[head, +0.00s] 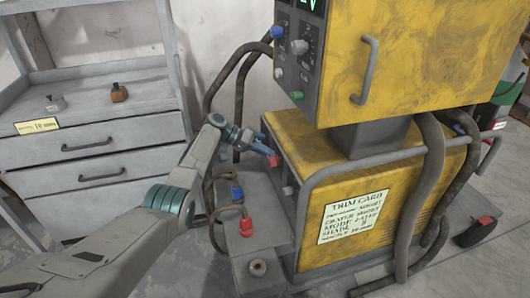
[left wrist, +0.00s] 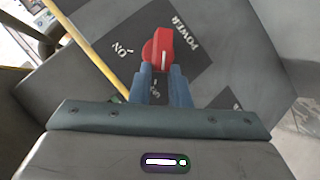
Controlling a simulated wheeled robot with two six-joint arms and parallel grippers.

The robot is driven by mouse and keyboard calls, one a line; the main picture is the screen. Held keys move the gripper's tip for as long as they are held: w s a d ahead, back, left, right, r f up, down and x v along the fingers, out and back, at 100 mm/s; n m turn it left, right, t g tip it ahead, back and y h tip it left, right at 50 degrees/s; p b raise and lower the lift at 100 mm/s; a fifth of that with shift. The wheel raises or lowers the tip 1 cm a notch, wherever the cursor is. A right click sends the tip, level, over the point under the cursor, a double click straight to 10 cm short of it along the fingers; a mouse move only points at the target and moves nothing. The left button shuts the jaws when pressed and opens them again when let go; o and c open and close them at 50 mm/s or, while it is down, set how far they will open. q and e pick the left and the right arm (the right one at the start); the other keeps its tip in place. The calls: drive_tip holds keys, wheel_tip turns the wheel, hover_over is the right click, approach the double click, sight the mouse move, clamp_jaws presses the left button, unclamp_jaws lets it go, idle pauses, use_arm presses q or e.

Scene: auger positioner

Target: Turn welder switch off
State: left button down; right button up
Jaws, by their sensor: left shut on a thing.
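The welder (head: 375,165) is a yellow cabinet with a grey front panel, standing right of centre in the head view. Its power switch is a red knob (left wrist: 160,50) with a white line, on a dark plate marked POWER and ON in the left wrist view. The red knob also shows in the head view (head: 274,161). My left gripper (left wrist: 161,72) has its blue fingers close together, shut on the near end of the knob. It reaches the front panel from the left in the head view (head: 268,152). A label near the fingers is partly hidden.
A yellow control box (head: 420,60) with knobs sits above the welder. Thick cables (head: 225,95) hang left of it. Red and blue connectors (head: 246,226) are below my arm. A grey drawer cabinet (head: 95,150) stands at the left. A grey rail (head: 306,200) edges the welder.

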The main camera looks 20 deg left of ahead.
use_arm(q)
drive_tip(key=c, duration=1.4)
unclamp_jaws()
drive_tip(key=shift+o, duration=0.2)
